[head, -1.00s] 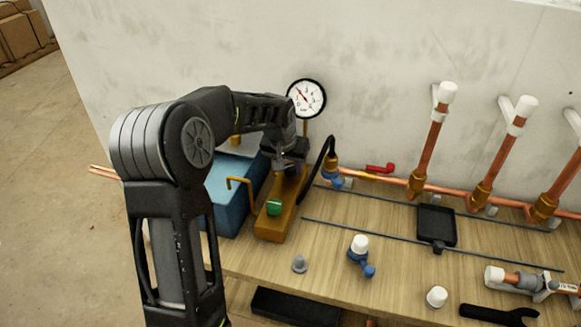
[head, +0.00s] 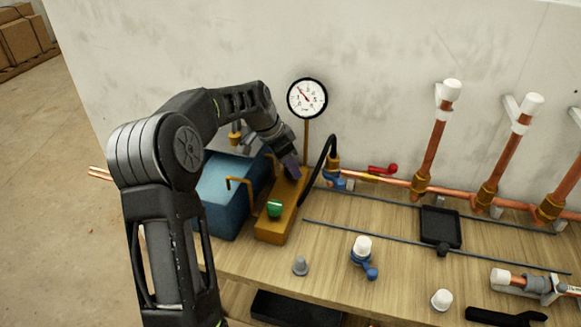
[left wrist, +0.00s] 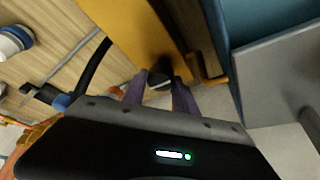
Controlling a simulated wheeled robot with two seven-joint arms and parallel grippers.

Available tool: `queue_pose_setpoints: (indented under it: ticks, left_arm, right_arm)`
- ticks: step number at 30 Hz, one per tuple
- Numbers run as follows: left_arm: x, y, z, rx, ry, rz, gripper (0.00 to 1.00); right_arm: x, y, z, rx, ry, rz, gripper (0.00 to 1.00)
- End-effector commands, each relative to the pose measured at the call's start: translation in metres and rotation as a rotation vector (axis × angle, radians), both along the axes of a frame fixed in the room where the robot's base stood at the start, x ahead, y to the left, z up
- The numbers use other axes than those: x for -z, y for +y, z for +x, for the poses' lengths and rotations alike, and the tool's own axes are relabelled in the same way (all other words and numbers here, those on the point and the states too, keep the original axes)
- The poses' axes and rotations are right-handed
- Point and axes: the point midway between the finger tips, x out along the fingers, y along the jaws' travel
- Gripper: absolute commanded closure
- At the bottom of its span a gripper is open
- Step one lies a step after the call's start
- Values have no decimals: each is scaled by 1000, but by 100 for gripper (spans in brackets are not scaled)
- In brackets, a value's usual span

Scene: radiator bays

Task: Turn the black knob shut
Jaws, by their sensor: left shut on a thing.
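The black knob (left wrist: 159,76) is on the orange-yellow pump body (left wrist: 140,32), seen in the left wrist view between the two purple fingers of my left gripper (left wrist: 160,88). The fingers are shut on its sides. In the head view my left gripper (head: 291,168) reaches down, tilted, at the far end of the pump body (head: 274,228). There the knob is hidden behind the gripper. A separate green knob (head: 275,209) sits on the near end of the pump. My right gripper is in neither view.
A blue tank (head: 222,205) stands left of the pump. A black hose (head: 328,160) and a pressure gauge (head: 307,98) rise close to the gripper. Copper pipes (head: 432,150) stand along the wall at right. A grey plug (head: 300,266) and a blue valve (head: 365,258) lie on the bench.

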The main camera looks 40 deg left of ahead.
Motion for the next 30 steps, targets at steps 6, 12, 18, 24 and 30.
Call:
queue_pose_setpoints:
  ticks: [6, 12, 18, 24, 30]
  left_arm:
    - [0, 1, 0, 21, 2, 1, 100]
    - [1, 1, -1, 20, 1, 2, 100]
    - [1, 1, -1, 19, 2, 1, 55]
    - [0, 0, 0, 19, 2, 1, 44]
    - [0, 1, 0, 18, 1, 0, 44]
  right_arm:
    - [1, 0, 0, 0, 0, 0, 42]
    - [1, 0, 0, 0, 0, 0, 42]
    - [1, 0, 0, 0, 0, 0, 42]
    - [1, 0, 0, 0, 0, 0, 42]
    - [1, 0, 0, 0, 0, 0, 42]
